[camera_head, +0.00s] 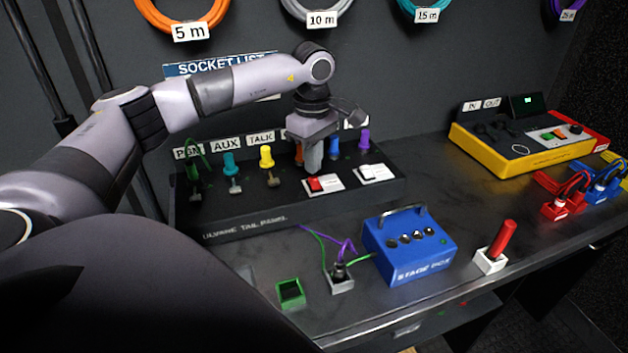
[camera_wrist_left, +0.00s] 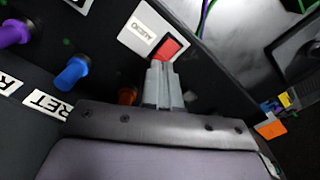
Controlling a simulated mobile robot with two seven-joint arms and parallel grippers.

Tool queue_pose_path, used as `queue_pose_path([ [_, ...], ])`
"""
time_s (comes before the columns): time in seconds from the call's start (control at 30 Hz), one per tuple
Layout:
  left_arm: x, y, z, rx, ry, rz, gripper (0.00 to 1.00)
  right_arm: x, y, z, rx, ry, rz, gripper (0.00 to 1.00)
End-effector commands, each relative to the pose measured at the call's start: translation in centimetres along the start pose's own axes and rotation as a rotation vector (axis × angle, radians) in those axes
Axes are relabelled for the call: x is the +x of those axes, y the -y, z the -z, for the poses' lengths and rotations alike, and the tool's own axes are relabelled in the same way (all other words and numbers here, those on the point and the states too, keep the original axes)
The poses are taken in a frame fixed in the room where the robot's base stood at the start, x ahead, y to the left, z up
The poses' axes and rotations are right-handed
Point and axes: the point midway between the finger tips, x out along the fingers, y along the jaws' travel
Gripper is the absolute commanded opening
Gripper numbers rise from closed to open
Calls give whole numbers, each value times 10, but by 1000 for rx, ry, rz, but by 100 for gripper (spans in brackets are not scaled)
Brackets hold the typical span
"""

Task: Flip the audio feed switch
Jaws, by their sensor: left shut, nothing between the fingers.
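The audio feed switch is a red rocker (camera_head: 317,184) on a white plate, on the sloped top of the black tail panel (camera_head: 243,225). In the left wrist view the red rocker (camera_wrist_left: 167,49) sits on a white plate (camera_wrist_left: 147,29) lettered AUDIO. My left gripper (camera_head: 313,170) points down just behind the rocker, shut and empty. In the left wrist view the shut fingertips (camera_wrist_left: 160,66) are right at the rocker's near edge; I cannot tell whether they touch it. My right gripper is not in view.
A second switch (camera_head: 372,173) with a white plate is to the right. Coloured plugs, including yellow (camera_head: 266,155) and blue (camera_head: 334,146), stand behind. A blue stage box (camera_head: 408,250), a red-handled lever (camera_head: 502,242) and a green socket (camera_head: 290,292) are in front.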

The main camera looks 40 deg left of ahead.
Motion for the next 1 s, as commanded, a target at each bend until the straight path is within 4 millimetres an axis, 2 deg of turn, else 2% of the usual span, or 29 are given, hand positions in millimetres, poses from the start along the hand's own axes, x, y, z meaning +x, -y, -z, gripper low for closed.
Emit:
queue_pose_path([
  [1.0,7,0,0,0,0,0,0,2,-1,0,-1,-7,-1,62],
])
